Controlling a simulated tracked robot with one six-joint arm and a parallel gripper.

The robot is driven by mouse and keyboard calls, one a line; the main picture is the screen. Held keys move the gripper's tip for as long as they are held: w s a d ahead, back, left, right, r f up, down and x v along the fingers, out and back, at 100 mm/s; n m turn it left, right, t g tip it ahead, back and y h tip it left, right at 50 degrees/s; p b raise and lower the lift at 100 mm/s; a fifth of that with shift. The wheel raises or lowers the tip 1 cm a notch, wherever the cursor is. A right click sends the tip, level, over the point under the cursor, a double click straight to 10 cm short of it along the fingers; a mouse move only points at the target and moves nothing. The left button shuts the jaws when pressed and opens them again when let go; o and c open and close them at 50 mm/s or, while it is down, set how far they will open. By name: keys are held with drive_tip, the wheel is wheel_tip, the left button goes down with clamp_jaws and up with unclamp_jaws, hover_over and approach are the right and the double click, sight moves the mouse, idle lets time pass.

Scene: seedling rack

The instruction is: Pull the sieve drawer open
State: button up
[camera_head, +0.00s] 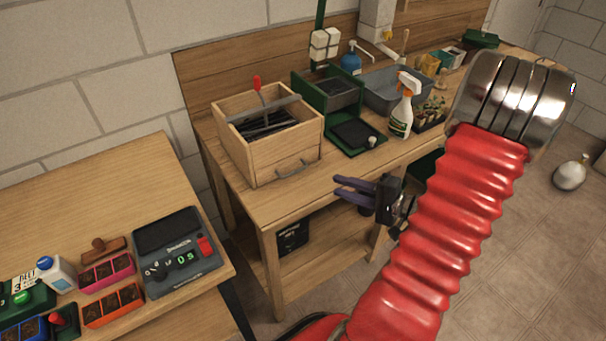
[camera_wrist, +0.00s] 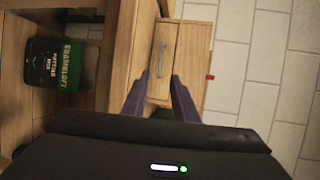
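The sieve box (camera_head: 249,157) is a light wooden box with an open top, standing on the workbench. A grey bar handle (camera_head: 294,169) is on the low front of its drawer. In the wrist view the drawer front (camera_wrist: 158,86) with its handle (camera_wrist: 161,60) appears flush with the box (camera_wrist: 193,68). My gripper (camera_head: 337,187) is in front of the bench, to the right of and below the handle in the head view. Its two purple fingers (camera_wrist: 158,80) are apart, pointing toward the handle, with nothing between them. A visible gap separates fingers and handle.
A green tray with a dark pad (camera_head: 356,134) and a spray bottle (camera_head: 402,106) stand right of the box. A dark bag (camera_wrist: 62,65) sits on the shelf below. A second table with a scale (camera_head: 178,251) is at left.

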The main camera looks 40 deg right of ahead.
drive_tip(key=shift+w+a, duration=0.1)
drive_tip(key=x, duration=1.3)
drive_tip(key=shift+w+a+f, duration=0.15)
drive_tip(key=shift+w, duration=0.1)
clamp_jaws()
drive_tip(key=shift+f, duration=0.1)
idle(1.3)
